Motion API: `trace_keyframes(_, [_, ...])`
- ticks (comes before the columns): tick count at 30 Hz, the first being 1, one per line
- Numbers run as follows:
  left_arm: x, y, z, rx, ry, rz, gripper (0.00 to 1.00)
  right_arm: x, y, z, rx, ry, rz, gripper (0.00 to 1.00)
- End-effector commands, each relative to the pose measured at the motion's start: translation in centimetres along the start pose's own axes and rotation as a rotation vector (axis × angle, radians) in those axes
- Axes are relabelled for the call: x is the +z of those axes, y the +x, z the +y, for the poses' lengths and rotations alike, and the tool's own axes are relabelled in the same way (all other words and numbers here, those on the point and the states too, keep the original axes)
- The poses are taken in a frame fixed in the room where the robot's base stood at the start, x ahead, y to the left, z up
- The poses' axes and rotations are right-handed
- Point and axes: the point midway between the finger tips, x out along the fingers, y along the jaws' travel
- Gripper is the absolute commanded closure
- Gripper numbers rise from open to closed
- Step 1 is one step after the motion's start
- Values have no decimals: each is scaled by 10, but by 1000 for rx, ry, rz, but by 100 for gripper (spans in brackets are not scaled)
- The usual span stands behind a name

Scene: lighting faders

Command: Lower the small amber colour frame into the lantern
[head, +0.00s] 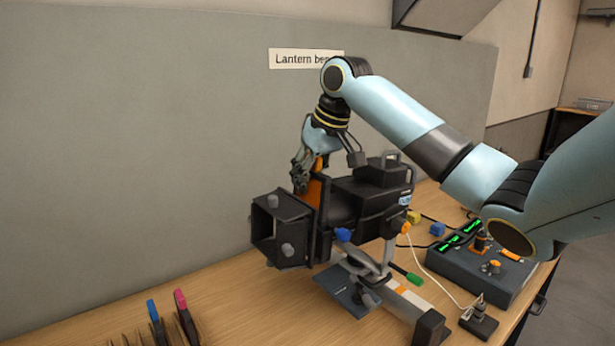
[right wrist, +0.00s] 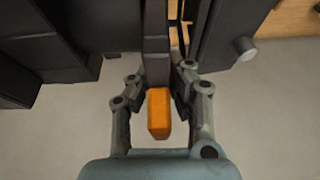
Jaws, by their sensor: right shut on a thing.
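The lantern (head: 358,200) is a black housing on a stand on the bench, with a square open front box at its left end. My right gripper (head: 302,172) is above its front part, pointing down, and shut on the amber colour frame (head: 314,192). Part of the frame shows as an orange strip beside the fingers, at the lantern's front slot. In the right wrist view the frame's orange tab (right wrist: 159,113) sits between the fingers, with a dark upright piece beyond it. How deep the frame is in the slot is hidden. My left gripper is not in view.
A grey control box (head: 480,275) with green displays and faders stands right of the lantern. Blue and pink-tipped handles (head: 184,315) stand in a rack at the front left. A grey panel (head: 150,130) rises behind. The bench between rack and lantern is clear.

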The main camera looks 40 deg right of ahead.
Motion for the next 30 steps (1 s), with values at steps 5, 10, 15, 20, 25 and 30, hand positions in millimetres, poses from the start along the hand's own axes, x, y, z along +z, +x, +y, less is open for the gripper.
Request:
trace_keyframes(5, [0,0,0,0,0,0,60,3,7,0,-1,0,1,100])
trace_keyframes(10, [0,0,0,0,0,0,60,5,12,0,0,0,0,100])
trace_keyframes(15, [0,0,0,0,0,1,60,5,13,0,0,-1,0,100])
trace_keyframes(20, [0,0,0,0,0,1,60,5,13,0,0,0,0,100])
trace_keyframes(25, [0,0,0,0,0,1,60,6,13,0,0,0,0,100])
trace_keyframes(30, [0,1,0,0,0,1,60,8,18,0,-1,0,0,100])
